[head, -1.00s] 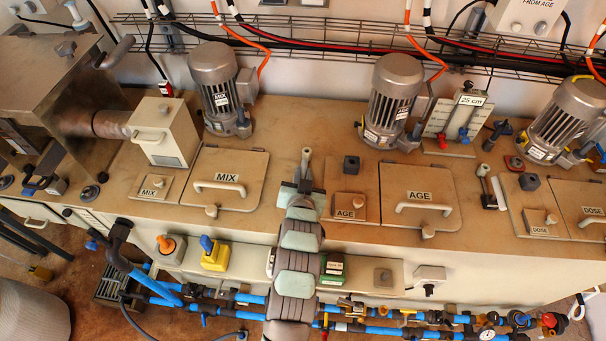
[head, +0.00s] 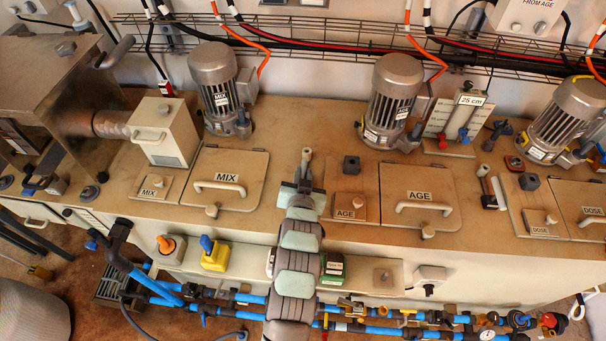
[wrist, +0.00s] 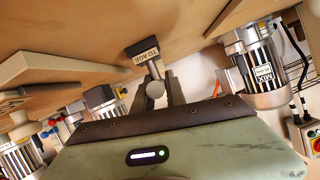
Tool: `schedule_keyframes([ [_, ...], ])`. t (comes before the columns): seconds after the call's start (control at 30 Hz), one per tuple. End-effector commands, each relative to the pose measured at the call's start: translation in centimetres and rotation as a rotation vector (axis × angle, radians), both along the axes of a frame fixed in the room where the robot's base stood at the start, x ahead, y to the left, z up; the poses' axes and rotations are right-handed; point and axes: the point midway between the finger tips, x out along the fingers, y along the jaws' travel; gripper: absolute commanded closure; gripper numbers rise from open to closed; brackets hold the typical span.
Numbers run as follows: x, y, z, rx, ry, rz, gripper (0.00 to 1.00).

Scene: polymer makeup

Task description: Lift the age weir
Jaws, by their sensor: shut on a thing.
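The age weir's grey stem and round knob (wrist: 156,89) show in the wrist view, under a block labelled "TO AGE" (wrist: 145,50). My gripper (wrist: 160,88) is shut on the weir, with its dark fingers on either side of the knob. In the head view my gripper (head: 304,170) is over the deck between the MIX lid and the AGE plate. A grey upright end (head: 306,155) shows just beyond it. My own arm hides most of the weir there, so how far it stands out of the deck cannot be told.
The MIX lid (head: 222,190) lies left of my gripper. The AGE plate (head: 346,207), a small dark block (head: 351,165) and the AGE lid (head: 417,185) lie right. Two motors (head: 216,85) (head: 390,95) stand behind. Blue pipes (head: 240,297) run along the front below.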

Motion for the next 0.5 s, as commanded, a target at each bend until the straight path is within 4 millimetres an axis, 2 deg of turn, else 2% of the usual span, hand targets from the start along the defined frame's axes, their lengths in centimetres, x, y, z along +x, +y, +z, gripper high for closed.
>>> schedule_keyframes([
  [0.17, 0.1, 0.0, 2.1, 0.000, -0.006, 0.000, 1.00],
  [0.4, 0.2, -0.1, 8.1, -0.001, -0.013, -0.001, 1.00],
  [0.5, 0.1, 0.0, 9.4, 0.000, -0.008, 0.000, 1.00],
])
